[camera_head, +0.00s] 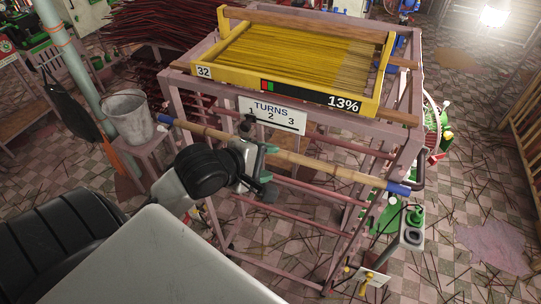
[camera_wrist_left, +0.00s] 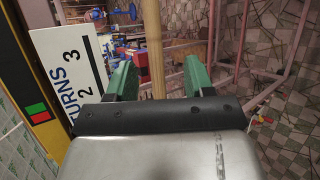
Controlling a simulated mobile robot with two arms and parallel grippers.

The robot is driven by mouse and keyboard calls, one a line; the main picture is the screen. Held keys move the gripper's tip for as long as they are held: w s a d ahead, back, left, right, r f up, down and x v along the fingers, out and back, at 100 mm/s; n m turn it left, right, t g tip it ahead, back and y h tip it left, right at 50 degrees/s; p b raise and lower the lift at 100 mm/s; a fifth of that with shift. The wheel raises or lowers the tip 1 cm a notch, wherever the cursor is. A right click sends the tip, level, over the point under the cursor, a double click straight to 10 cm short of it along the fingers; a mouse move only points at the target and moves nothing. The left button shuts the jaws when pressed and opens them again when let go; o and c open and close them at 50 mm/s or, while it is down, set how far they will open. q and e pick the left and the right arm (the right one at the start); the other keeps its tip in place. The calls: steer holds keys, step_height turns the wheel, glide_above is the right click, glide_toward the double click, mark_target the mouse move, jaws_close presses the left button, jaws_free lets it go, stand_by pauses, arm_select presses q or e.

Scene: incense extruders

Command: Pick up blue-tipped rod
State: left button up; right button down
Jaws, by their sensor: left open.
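The blue-tipped rod (camera_head: 325,172) is a long pale wooden rod with a blue sleeve at each end. It slants across the front of the pink metal frame, below the TURNS sign. My left gripper (camera_head: 267,164) is open at the middle of the rod. In the left wrist view the rod (camera_wrist_left: 155,45) runs between the two green fingers of my left gripper (camera_wrist_left: 159,80), with a gap on each side. I cannot tell how deep it sits between them. My right gripper is not in view.
The pink frame (camera_head: 224,238) carries a yellow tray (camera_head: 290,92) of thin sticks above the rod. The white TURNS sign (camera_head: 272,116) is close to my gripper. Sticks litter the tiled floor.

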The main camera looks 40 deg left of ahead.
mark_target(286, 157)
arm_select(q)
steer(key=shift+w+d, duration=0.1)
steer(key=shift+w, duration=0.3)
steer(key=p+x, duration=0.1)
steer(key=x, duration=0.4)
steer(key=shift+d+r+p, duration=0.15)
steer(key=shift+r+p, duration=0.05)
steer(key=shift+p, duration=0.2)
steer(key=shift+c, duration=0.8)
jaws_close()
